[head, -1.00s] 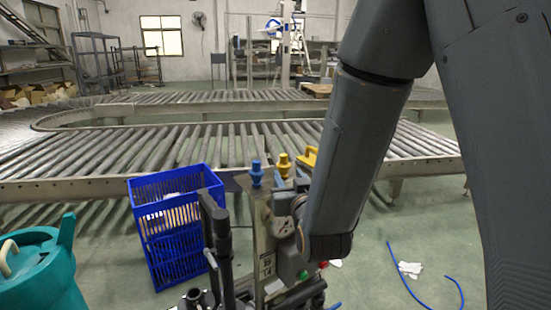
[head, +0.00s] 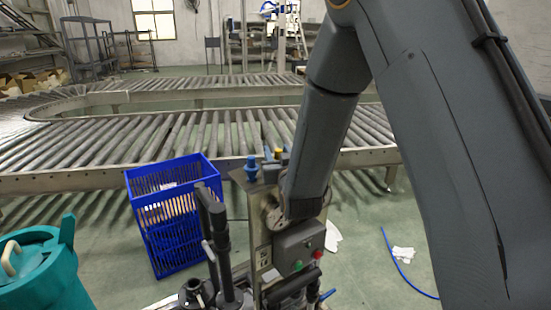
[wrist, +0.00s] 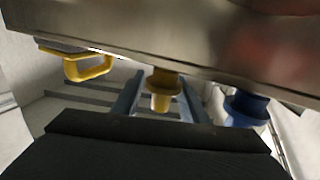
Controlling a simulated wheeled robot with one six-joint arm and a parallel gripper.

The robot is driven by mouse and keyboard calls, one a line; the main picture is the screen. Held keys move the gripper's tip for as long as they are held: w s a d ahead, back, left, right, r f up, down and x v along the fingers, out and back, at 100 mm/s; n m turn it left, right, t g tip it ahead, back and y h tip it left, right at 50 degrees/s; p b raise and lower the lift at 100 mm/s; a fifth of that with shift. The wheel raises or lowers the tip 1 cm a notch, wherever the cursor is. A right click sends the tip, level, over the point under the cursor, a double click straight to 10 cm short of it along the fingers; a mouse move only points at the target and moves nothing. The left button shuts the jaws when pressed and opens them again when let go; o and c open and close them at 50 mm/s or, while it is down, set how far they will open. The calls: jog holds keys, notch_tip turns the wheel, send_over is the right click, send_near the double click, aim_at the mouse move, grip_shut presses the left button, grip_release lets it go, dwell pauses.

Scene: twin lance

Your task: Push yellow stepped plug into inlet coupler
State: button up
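The yellow stepped plug (head: 278,152) stands at the top of the metal stand, partly hidden by my gripper. In the wrist view the plug (wrist: 160,90) sits against the metal panel edge, between the two fingers of my gripper (wrist: 162,82). The fingers stand apart on either side of it, and a narrow gap seems to show, so I see no clear grip. In the head view my gripper (head: 284,162) is mostly hidden behind my arm. A blue stepped plug (head: 252,168) is beside it, also in the wrist view (wrist: 245,108). I cannot make out the inlet coupler.
A yellow loop handle (wrist: 88,66) hangs at the left of the wrist view. The metal stand (head: 262,225) carries a grey button box (head: 298,247). A blue crate (head: 172,215) and a teal container (head: 40,270) stand left. The roller conveyor (head: 150,135) runs behind.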

jog(key=shift+w+a, duration=0.1)
jog(key=shift+w, duration=0.75)
jog(key=shift+s+a+r, duration=0.1)
jog(key=shift+s+a, duration=0.1)
jog(key=shift+a, duration=0.1)
grip_shut()
jog(key=shift+r, duration=0.15)
